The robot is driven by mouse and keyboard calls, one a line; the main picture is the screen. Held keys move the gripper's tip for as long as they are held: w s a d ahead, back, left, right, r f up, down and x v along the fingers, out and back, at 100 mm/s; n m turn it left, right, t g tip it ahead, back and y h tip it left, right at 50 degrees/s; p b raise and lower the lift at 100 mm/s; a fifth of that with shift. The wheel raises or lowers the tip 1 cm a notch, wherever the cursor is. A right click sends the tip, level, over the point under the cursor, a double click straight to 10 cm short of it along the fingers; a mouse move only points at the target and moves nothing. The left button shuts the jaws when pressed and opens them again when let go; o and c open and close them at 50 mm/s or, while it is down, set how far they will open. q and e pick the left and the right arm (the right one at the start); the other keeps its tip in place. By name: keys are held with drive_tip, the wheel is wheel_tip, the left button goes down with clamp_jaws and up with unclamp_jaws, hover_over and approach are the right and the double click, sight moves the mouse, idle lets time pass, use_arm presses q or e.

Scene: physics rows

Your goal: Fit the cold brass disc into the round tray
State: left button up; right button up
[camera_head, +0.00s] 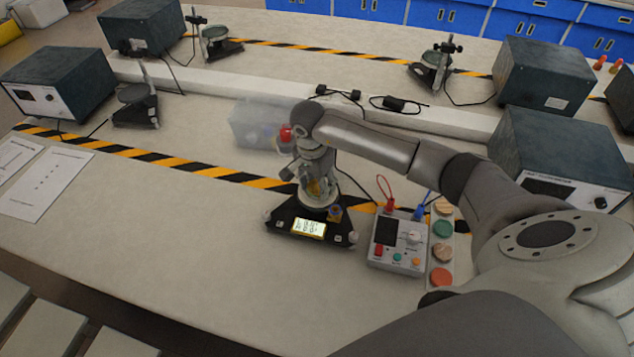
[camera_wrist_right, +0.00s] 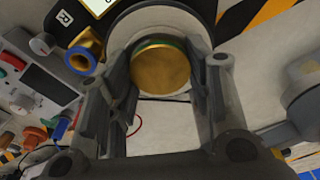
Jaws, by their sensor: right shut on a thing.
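My right gripper (camera_head: 314,180) reaches down over a black triangular base with a lit display (camera_head: 308,228). In the right wrist view the fingers of my right gripper (camera_wrist_right: 160,88) are shut on the brass disc (camera_wrist_right: 160,72), which has a green edge at its top. In the head view the disc is mostly hidden by the gripper. The pale round tray (camera_wrist_right: 150,22) on the base shows just beyond the disc in the wrist view. I cannot tell whether disc and tray touch. My left gripper is not in view.
A control box (camera_head: 397,243) with red and blue leads stands right of the base, beside a strip of several coloured discs (camera_head: 442,229). A clear plastic bin (camera_head: 250,125) is behind my gripper. The table is clear to the front left.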

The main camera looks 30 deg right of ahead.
drive_tip(key=shift+f, duration=0.1)
drive_tip(key=o, duration=1.3)
drive_tip(key=shift+o, duration=0.2)
drive_tip(key=shift+r+p, duration=1.75)
drive_tip(key=shift+r, duration=1.75)
